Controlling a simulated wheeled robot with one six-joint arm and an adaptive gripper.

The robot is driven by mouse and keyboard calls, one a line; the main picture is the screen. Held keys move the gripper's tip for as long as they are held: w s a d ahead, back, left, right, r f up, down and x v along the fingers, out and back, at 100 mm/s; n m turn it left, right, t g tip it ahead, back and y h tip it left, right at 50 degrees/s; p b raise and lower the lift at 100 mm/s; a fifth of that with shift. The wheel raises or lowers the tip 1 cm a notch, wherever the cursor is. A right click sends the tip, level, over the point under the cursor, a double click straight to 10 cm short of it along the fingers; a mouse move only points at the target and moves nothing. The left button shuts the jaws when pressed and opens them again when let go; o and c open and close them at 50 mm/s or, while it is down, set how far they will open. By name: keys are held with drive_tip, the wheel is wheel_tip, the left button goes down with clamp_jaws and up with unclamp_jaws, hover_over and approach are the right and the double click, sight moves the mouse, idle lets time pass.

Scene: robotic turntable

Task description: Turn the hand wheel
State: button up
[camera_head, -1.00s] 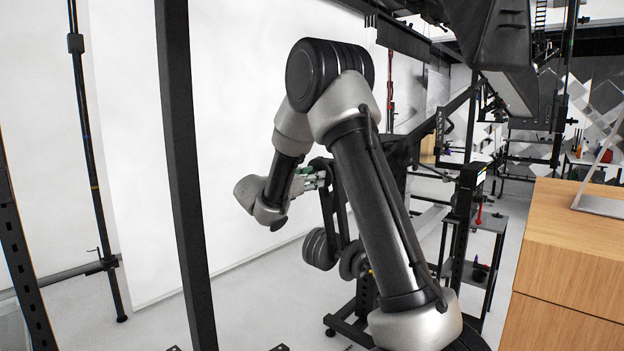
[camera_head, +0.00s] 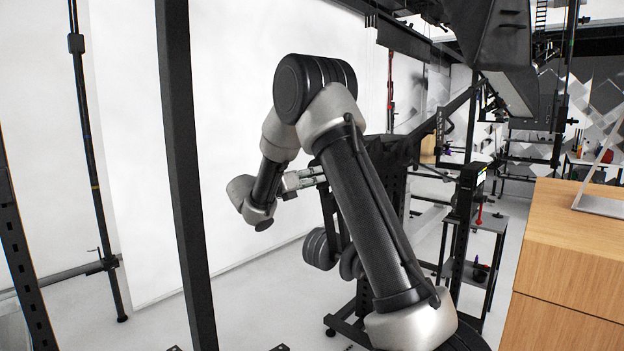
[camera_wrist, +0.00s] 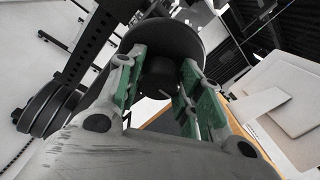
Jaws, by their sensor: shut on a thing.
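The hand wheel (camera_wrist: 172,35) shows in the wrist view as a dark round disc with a darker hub-like part (camera_wrist: 158,78) in front of it. My gripper (camera_wrist: 161,72) has its green-padded fingers on either side of that dark part and is shut on it. In the head view my gripper (camera_head: 312,178) reaches from the left to the top of a black stand. The wheel cannot be made out clearly there, as my arm covers much of that spot.
The black stand (camera_head: 331,218) carries round dark weights (camera_head: 318,249) low down. A black upright post (camera_head: 186,190) stands left of my arm. A wooden cabinet (camera_head: 570,245) is at the right, and a black shelf cart (camera_head: 487,245) stands behind.

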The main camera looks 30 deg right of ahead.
drive_tip(key=shift+f+n+g+h, duration=0.1)
drive_tip(key=shift+n+g+h, duration=0.4)
drive_tip(key=shift+n, duration=1.2)
drive_tip(key=o, duration=1)
drive_tip(key=shift+w, duration=0.1)
drive_tip(key=shift+o, duration=0.2)
drive_tip(key=shift+a, duration=0.1)
drive_tip(key=s+a+f, duration=0.1)
drive_tip(key=s+a, duration=0.1)
drive_tip(key=a, duration=0.9)
drive_tip(key=shift+a, duration=0.35)
